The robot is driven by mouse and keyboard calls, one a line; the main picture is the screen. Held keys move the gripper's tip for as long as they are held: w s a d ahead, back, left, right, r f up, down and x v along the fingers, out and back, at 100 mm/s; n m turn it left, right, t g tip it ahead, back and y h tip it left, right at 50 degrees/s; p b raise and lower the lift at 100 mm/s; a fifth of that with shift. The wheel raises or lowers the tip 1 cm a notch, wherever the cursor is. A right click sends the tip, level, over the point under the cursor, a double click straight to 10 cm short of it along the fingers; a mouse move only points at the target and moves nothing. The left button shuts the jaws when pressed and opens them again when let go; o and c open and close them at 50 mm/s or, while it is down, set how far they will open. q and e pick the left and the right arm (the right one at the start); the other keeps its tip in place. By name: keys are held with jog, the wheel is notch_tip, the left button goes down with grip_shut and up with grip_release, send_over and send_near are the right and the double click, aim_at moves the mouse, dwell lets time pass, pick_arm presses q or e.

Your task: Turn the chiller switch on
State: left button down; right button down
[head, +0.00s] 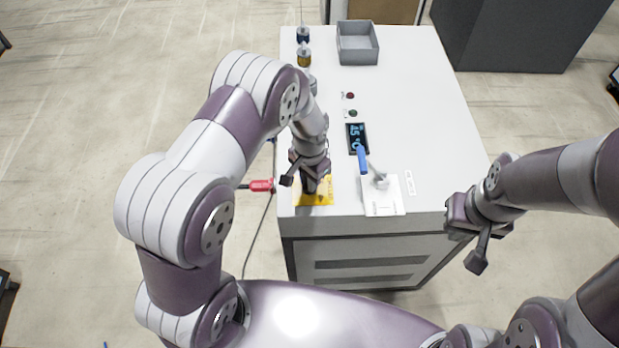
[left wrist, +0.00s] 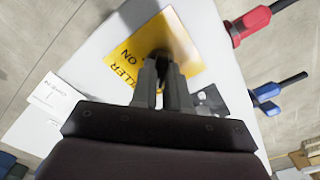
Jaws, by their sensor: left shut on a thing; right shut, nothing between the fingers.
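The yellow chiller label (head: 315,197) lies at the near left corner of the white cabinet top; in the left wrist view the label (left wrist: 140,50) shows "LLER" and "ON". My left gripper (head: 309,184) points down over it. In the left wrist view the left gripper (left wrist: 161,82) is shut on a small dark part on the label, the chiller switch (left wrist: 160,56), mostly hidden by the fingers. Which way the switch is set cannot be told. My right gripper (head: 477,258) is shut and empty, off the cabinet's near right corner.
A blue-handled valve (head: 362,160) stands by a white plate (head: 383,197) right of the label. A display (head: 357,138) and small red and green lamps lie behind it. A red connector (head: 260,185) sticks out on the left. A grey bin (head: 357,42) stands at the back.

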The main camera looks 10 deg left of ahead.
pick_arm(q)
jog(key=m, duration=0.4)
jog(key=m+b, duration=0.1)
jog(key=m, duration=0.3)
jog(key=shift+m, duration=0.4)
jog(key=m, duration=0.8)
jog(key=shift+m, duration=0.6)
jog(key=c, duration=1.1)
grip_release()
